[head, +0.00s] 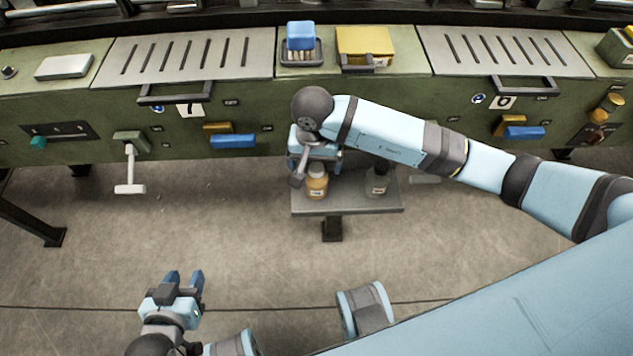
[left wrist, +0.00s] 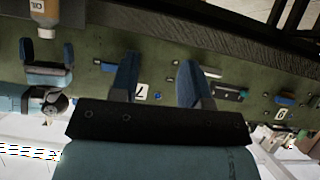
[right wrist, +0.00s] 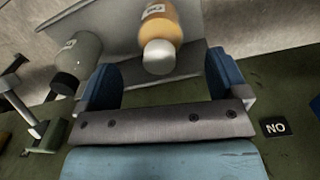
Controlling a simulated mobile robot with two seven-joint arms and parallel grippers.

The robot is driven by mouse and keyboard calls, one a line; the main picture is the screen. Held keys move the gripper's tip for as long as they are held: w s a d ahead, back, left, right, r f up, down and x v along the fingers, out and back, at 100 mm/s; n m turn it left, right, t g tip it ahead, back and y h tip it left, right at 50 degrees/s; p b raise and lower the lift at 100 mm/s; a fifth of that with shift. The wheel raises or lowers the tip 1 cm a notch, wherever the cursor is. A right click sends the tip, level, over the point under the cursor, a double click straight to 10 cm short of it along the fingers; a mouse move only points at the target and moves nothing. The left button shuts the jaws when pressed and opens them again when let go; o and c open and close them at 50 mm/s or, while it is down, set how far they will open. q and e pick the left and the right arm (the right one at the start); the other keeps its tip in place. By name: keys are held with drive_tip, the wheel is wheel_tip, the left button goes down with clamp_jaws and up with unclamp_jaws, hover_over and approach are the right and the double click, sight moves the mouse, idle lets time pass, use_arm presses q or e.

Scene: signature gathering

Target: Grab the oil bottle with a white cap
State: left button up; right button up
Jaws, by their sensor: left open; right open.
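The oil bottle (head: 317,185), orange with a white cap, stands upright on a small grey shelf (head: 350,206). In the right wrist view its white cap (right wrist: 159,57) lies between the fingers of my right gripper (right wrist: 161,62). The fingers are open, with a gap visible on each side. The left wrist view also shows the bottle (left wrist: 50,14) and the right gripper's fingers.
A grey bottle with a dark cap (head: 377,182) stands on the same shelf to the right; it also shows in the right wrist view (right wrist: 80,58). A green workbench (head: 90,120) runs behind, with a T-shaped lever (head: 130,175) projecting. The floor in front is clear.

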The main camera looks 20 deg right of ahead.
sight(316, 175)
drive_tip(key=shift+w+d+f+b, duration=0.15)
drive_tip(key=shift+f+b, duration=0.1)
drive_tip(key=shift+f, duration=1.35)
drive_tip(key=shift+w+d+f+b, duration=0.1)
drive_tip(key=shift+f+b, duration=0.1)
drive_tip(key=shift+f, duration=1.35)
drive_tip(key=shift+c, duration=0.4)
drive_tip(key=c, duration=1)
